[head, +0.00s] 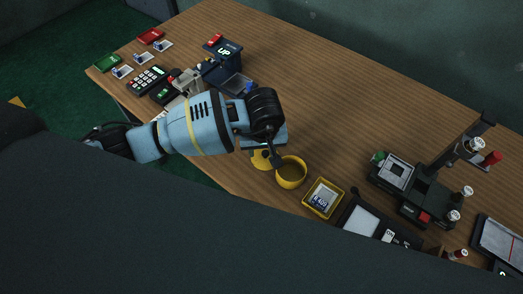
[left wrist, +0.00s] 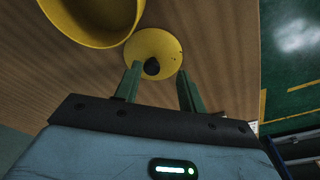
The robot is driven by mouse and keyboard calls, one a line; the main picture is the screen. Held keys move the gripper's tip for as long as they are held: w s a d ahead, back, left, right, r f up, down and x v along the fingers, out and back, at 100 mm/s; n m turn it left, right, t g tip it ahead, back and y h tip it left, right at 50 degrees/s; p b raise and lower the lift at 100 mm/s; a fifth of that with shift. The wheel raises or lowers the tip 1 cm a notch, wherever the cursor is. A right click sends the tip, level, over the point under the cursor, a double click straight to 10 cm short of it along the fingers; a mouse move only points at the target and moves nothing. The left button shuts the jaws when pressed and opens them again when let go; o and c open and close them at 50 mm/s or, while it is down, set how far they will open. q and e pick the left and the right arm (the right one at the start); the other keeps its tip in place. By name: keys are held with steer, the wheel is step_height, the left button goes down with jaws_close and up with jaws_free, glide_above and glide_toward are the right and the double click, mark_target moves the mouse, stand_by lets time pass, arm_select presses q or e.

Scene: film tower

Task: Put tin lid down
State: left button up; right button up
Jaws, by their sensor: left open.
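The yellow tin lid (left wrist: 146,42) with its black knob (left wrist: 152,67) lies on the wooden table beside the open yellow tin (left wrist: 68,22). In the head view the lid (head: 260,160) shows partly behind my left gripper, just left of the tin (head: 291,175). My left gripper (left wrist: 158,68) is open, its two green fingers apart. In the left wrist view the knob appears between the fingertips, nearer the left one, with no visible contact. Whether the lid lies fully flat is hard to tell. My right gripper is in neither view.
A yellow tray (head: 339,208) with a card stands right of the tin. A black device (head: 409,188) with a post stands farther right. A calculator (head: 148,79) and a dark box marked UP (head: 222,48) are at the left. The table's back middle is clear.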

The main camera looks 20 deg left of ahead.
mark_target(263, 163)
arm_select(q)
step_height(263, 163, up, 10)
steer(key=s, duration=0.1)
steer(key=shift+s+d+p, duration=0.15)
steer(key=shift+d+p, duration=0.15)
steer(key=shift+s, duration=0.1)
stand_by(0.4)
